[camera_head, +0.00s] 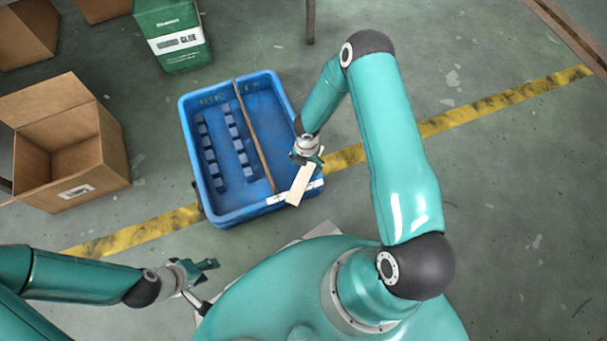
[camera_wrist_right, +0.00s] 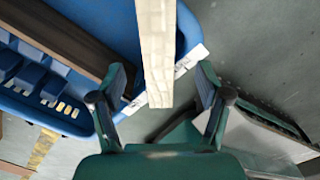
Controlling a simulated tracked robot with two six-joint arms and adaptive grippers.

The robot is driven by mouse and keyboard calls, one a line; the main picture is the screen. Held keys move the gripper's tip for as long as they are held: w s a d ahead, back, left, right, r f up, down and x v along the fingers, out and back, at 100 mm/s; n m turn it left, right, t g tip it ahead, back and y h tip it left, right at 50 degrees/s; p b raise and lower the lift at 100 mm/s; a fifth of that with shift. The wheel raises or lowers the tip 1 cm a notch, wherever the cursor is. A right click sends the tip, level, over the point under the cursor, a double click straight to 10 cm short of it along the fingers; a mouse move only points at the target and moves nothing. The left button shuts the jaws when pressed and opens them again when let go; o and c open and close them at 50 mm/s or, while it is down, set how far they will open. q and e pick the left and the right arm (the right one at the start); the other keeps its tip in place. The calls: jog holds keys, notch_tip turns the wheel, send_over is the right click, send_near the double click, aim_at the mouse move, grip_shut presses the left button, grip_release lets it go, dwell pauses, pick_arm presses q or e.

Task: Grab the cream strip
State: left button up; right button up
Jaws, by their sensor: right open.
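The cream strip (camera_head: 299,185) shows at the front right corner of the blue bin (camera_head: 240,217), overlapping its rim; I cannot tell what supports it. My right gripper (camera_head: 309,156) is at the strip's far end in the head view. In the right wrist view, the cream strip (camera_wrist_right: 156,45) runs down from the top edge, with its near end between the spread fingers of my right gripper (camera_wrist_right: 162,82). Clear gaps show on both sides. My left gripper (camera_head: 206,268) is low on the left, away from the strip, and its jaw opening is unclear.
The bin holds two rows of blue slotted blocks (camera_head: 238,140) and a brown divider (camera_head: 254,137). An open cardboard box (camera_head: 85,165) stands left of the bin. A green glue box (camera_head: 178,55) stands behind it. The floor at right is clear.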

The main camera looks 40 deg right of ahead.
notch_tip(320, 180, down, 5)
jog(key=shift+w+a+f+b, duration=0.1)
jog(key=shift+w+a+b, duration=0.05)
jog(key=shift+b, duration=1.05)
jog(key=shift+c, duration=0.2)
jog(key=c, duration=1.1)
